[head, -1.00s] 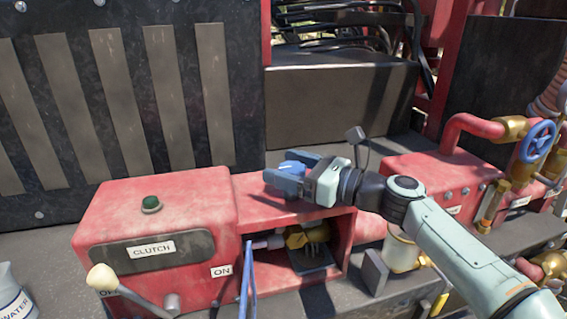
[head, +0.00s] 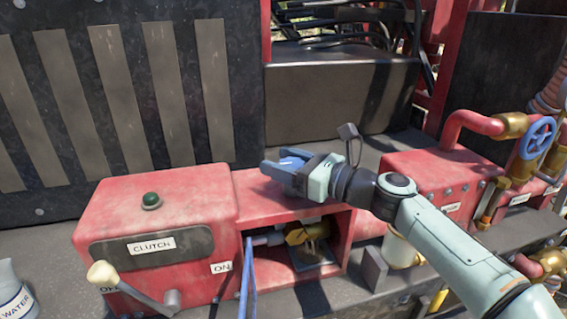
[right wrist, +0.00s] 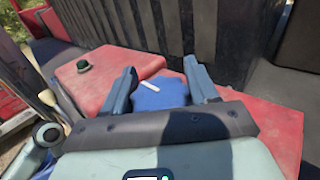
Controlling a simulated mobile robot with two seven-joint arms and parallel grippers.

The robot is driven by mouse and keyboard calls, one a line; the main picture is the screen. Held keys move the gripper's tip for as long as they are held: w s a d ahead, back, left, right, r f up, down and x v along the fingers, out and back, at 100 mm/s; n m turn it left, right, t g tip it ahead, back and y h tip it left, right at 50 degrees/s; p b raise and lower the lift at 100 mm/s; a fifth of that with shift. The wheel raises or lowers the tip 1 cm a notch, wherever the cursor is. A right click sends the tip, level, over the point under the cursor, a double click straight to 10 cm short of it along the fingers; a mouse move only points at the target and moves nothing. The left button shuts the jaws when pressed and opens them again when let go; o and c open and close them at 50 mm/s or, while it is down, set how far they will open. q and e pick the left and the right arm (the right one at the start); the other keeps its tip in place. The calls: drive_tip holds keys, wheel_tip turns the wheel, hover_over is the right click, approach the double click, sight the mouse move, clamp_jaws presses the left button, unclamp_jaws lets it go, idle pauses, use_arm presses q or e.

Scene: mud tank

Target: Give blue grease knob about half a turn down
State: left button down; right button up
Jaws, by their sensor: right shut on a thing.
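The blue grease knob (head: 291,164) sits on top of the red housing, mostly covered by my right gripper (head: 279,170) in the head view. The right wrist view shows the knob (right wrist: 158,98) between my two fingers, with a short white mark on its top pointing obliquely. My right gripper is shut on the knob, one finger on each side. My left gripper is not in view.
Left of the knob is a red clutch box (head: 155,215) with a green button (head: 151,200) and a cream-knobbed lever (head: 103,275). An open compartment with brass fittings (head: 307,233) lies below. Pipes and a blue valve wheel (head: 538,138) stand at right.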

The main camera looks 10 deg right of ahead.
drive_tip(key=m+t+h, duration=0.2)
drive_tip(key=h, duration=0.1)
drive_tip(key=shift+d+f+m+t+h, duration=0.1)
drive_tip(key=shift+m+t+h, duration=0.2)
drive_tip(key=shift+m, duration=0.1)
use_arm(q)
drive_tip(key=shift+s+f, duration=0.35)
use_arm(e)
drive_tip(key=shift+w+d+m+t+h, duration=0.15)
drive_tip(key=shift+m+t+h, duration=0.35)
drive_tip(key=shift+m+h, duration=0.45)
drive_tip(key=shift+d+h, duration=0.1)
drive_tip(key=shift+h, duration=0.55)
drive_tip(key=shift+m+t+h, duration=0.3)
drive_tip(key=shift+m, duration=0.05)
